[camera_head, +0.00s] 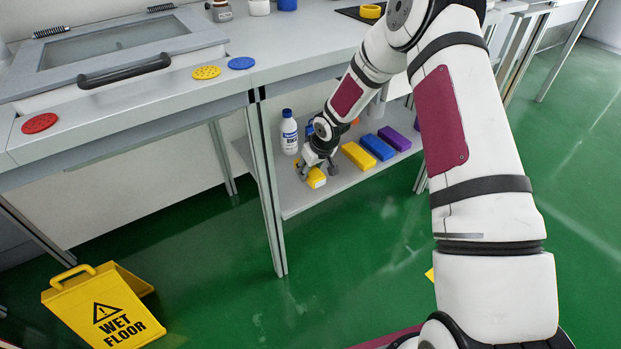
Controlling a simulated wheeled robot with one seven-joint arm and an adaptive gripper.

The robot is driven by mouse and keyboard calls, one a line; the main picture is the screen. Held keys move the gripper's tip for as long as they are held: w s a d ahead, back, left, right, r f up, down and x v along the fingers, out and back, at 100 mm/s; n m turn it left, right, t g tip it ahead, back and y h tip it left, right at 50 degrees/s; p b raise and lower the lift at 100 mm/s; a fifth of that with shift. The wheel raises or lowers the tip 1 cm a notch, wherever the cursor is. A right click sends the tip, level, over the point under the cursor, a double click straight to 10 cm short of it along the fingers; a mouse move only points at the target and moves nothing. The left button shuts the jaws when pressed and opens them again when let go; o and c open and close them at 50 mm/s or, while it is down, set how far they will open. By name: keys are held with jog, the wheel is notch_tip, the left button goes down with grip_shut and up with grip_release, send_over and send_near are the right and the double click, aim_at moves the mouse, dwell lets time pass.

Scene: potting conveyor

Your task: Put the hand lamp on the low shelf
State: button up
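A small yellow thing with a pale end, which looks like the hand lamp (317,179), is at the near left part of the low shelf (301,203) under the bench. My gripper (317,171) reaches down over it, with one dark finger to each side. The fingers stand apart, wider than the visible part of the lamp, and look open. The gripper hides the lamp's back part. The lamp appears to rest on the shelf, though any small gap beneath it cannot be told.
A white bottle with a blue cap (289,133) stands left of my gripper. Yellow (358,156), blue (378,147) and purple (394,138) blocks lie to the right on the shelf. A bench leg (268,190) rises at the shelf's left. A yellow wet-floor sign (105,308) stands on the floor.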

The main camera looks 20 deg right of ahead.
aim_at(310, 176)
jog(key=shift+f+b, duration=0.85)
jog(key=shift+f, duration=0.8)
jog(key=shift+f, duration=0.1)
jog(key=shift+f, duration=0.1)
jog(key=o, duration=1.2)
jog(key=p+v, duration=0.4)
jog(key=v, duration=0.8)
jog(key=shift+r, duration=0.25)
